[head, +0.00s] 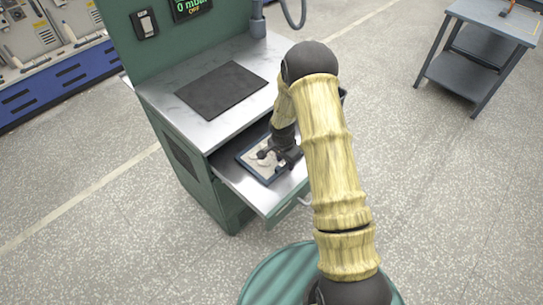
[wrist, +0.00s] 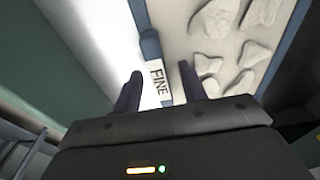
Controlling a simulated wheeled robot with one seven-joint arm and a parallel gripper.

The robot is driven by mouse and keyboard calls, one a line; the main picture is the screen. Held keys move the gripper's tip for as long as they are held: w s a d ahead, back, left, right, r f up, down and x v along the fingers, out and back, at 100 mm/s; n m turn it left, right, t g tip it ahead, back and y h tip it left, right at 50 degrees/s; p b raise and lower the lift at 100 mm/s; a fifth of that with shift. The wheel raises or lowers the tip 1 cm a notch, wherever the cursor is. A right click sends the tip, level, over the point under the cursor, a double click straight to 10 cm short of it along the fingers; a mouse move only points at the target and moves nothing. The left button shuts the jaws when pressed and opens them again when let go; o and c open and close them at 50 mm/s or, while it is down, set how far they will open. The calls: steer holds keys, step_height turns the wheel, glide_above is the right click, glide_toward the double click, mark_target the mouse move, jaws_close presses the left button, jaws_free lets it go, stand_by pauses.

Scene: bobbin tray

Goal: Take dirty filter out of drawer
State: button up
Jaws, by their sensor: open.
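The filter (head: 254,168) lies flat in the open drawer (head: 232,179), with a dark blue frame and a pale face. In the wrist view the filter (wrist: 228,52) shows grey-white lumps on its face and a label reading FINE at its edge. My gripper (head: 268,153) is over the filter in the head view, pointing down into the drawer. In the wrist view my gripper (wrist: 160,84) is open, its two dark fingers on either side of the label and the frame edge. Nothing is clearly held. Whether the fingers touch the frame cannot be told. My arm hides the filter's right part.
The drawer belongs to a green cabinet with a metal top (head: 160,92) bearing a dark mat (head: 222,89). A display panel (head: 190,8) stands behind. A grey table (head: 485,40) is at the far right. The speckled floor is clear between.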

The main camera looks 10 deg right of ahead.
jaws_close()
stand_by(0.4)
steer(key=shift+r, duration=0.55)
step_height(320, 180, up, 6)
steer(key=shift+r+b, duration=0.15)
steer(key=shift+b, duration=0.2)
steer(key=s+a+b, duration=0.3)
steer(key=s+a, duration=0.7)
steer(key=a, duration=0.4)
steer(key=shift+s+a+f, duration=0.2)
steer(key=shift+s+a, duration=0.1)
